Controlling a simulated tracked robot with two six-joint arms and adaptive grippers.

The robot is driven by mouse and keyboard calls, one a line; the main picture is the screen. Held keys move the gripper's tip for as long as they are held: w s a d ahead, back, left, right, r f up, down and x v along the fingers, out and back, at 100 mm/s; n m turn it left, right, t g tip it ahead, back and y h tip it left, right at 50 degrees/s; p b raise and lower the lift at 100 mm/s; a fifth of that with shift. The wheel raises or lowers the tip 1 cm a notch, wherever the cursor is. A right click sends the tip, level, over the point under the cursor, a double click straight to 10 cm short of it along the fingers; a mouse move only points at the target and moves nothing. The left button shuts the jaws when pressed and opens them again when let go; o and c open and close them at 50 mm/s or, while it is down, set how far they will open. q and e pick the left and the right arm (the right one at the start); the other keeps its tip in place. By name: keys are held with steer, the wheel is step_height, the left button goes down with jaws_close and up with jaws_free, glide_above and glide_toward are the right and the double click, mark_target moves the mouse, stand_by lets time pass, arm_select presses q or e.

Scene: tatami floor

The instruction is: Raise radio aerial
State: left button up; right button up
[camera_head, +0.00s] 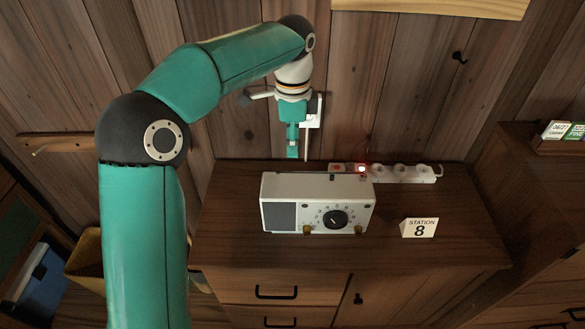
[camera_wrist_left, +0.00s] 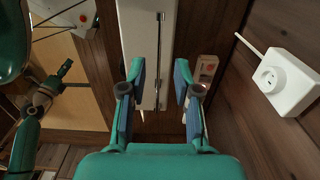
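The white radio (camera_head: 317,188) with a grey speaker and black dial stands on the wooden cabinet. In the left wrist view its pale top (camera_wrist_left: 137,35) runs up the picture. The thin metal aerial (camera_wrist_left: 159,50) lies folded down along this top; I cannot make it out in the head view. My left gripper (camera_head: 292,152) hangs fingers down above the radio's back edge. In the left wrist view this gripper (camera_wrist_left: 157,95) is open, and the aerial's lower part shows between its fingers without visible contact.
A white power strip (camera_head: 405,173) with a red light lies behind the radio. A station 8 card (camera_head: 419,228) stands front right. A white wall socket (camera_wrist_left: 285,83) is close to the gripper. The cabinet's front left top is clear.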

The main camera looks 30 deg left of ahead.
mark_target(321, 173)
arm_select(q)
step_height(321, 173, down, 7)
steer(key=shift+f+b, duration=0.2)
steer(key=shift+b, duration=0.2)
jaws_close()
